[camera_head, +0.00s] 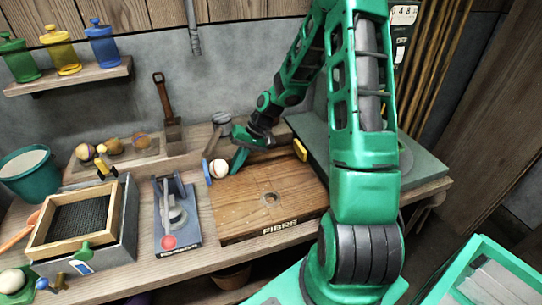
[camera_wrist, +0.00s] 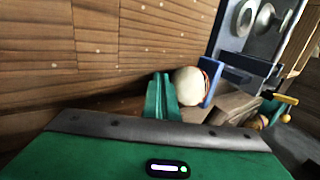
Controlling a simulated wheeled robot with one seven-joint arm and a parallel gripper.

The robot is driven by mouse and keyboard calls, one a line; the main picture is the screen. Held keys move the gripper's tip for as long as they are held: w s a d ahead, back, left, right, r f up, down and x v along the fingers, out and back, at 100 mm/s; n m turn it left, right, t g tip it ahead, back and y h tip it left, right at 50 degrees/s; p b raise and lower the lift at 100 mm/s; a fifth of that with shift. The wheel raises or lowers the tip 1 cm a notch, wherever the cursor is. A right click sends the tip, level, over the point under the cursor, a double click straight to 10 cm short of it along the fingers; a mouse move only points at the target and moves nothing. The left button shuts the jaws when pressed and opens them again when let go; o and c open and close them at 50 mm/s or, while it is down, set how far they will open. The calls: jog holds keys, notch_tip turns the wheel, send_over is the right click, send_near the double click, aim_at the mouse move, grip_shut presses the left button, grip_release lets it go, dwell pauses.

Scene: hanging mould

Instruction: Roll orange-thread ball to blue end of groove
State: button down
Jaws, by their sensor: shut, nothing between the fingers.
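A cream ball (camera_head: 218,168) with a thin orange line at its edge sits at the left end of the groove along the back of the wooden board (camera_head: 240,206). In the wrist view the ball (camera_wrist: 186,84) is right beside the upright blue end piece (camera_wrist: 212,82); I cannot tell if they touch. The blue end piece (camera_head: 207,172) also shows in the head view, and the yellow end piece (camera_head: 300,150) is at the groove's right end. My gripper (camera_head: 238,162) is shut and empty, just right of the ball. Its green fingers (camera_wrist: 162,97) seem close against the ball.
A grey clamp-like device (camera_head: 177,212) stands left of the board, with a framed mesh box (camera_head: 75,218) farther left. Several balls lie on a wooden tray (camera_head: 120,158) at the back. A green sheet (camera_head: 420,165) lies right of the board.

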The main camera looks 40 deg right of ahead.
aim_at(245, 169)
jog(key=shift+w+d+f, duration=0.2)
jog(key=shift+w+d, duration=0.05)
jog(key=shift+d, duration=0.2)
jog(key=shift+s+d+r, duration=0.1)
jog(key=shift+d+r, duration=0.15)
jog(key=shift+d, duration=0.5)
jog(key=shift+s+d+r, duration=0.1)
jog(key=shift+d+r, duration=0.1)
jog(key=shift+d, duration=0.5)
jog(key=shift+s+d+r, duration=0.2)
jog(key=shift+r, duration=0.05)
notch_tip(245, 169, up, 7)
jog(key=shift+s+a+r, duration=0.15)
jog(key=shift+a, duration=0.05)
jog(key=s+d+r+m+h, duration=0.1)
jog(key=s+r, duration=0.3)
jog(key=s, duration=0.6)
jog(key=s+d+r+m+g+h, duration=0.1)
jog(key=s+d+r+h, duration=0.2)
jog(key=s, duration=0.7)
jog(key=s+d+r+m+h, duration=0.1)
jog(key=s+r, duration=0.4)
jog(key=s, duration=0.6)
jog(key=shift+d+g+h, duration=0.3)
jog(key=shift+d+h, duration=0.2)
jog(key=shift+d, duration=0.1)
